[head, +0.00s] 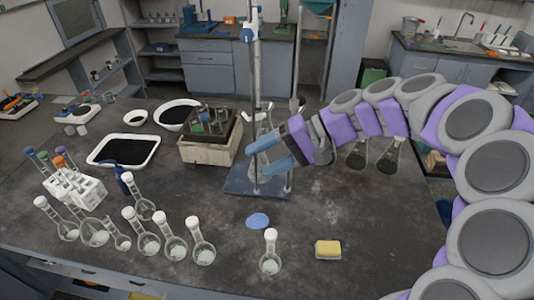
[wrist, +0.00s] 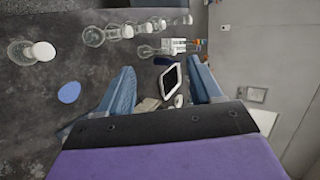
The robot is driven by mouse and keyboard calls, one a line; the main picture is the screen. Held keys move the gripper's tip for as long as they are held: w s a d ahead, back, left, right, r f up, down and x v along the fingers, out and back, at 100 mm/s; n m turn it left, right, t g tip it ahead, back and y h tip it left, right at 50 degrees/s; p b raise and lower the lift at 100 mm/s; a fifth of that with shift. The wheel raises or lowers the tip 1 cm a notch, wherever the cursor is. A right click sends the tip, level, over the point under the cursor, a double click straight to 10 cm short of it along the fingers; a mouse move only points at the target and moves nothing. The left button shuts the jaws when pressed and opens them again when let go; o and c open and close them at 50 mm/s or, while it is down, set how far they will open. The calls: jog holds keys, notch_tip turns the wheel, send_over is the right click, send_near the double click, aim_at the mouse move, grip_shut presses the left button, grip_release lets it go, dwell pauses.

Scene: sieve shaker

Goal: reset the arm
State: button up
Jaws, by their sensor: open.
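My purple and grey arm reaches in from the right in the head view. My gripper (head: 262,155) is open and points left over the bench, in front of the blue-based stand (head: 245,188). Its two blue fingers stand apart in the wrist view (wrist: 164,82), with nothing held between them. The sieve shaker cannot be made out for certain. A beige box with a dark top (head: 208,150) stands just left of the gripper.
Several white-capped flasks (head: 172,246) line the front of the bench. A white test-tube rack (head: 75,187) stands at left, a white tray (head: 122,150) behind it. A yellow sponge (head: 328,249) and blue disc (head: 258,220) lie in front. Dark flasks (head: 390,158) stand beneath my arm.

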jog(key=s+f+n+g+h, duration=0.1)
jog(key=s+f+h, duration=0.2)
jog(key=s, duration=0.4)
jog(key=s+f+g+h, duration=0.1)
jog(key=s+f+h, duration=0.2)
jog(key=s, duration=0.4)
jog(key=s+d+f+h, duration=0.3)
jog(key=s+d, duration=0.2)
jog(key=s, duration=0.2)
jog(key=s+d+f+h, duration=0.2)
jog(key=s+d+h, duration=0.1)
jog(key=s+d, duration=0.3)
jog(key=shift+s+f+m+t, duration=0.3)
jog(key=shift+s+f, duration=0.1)
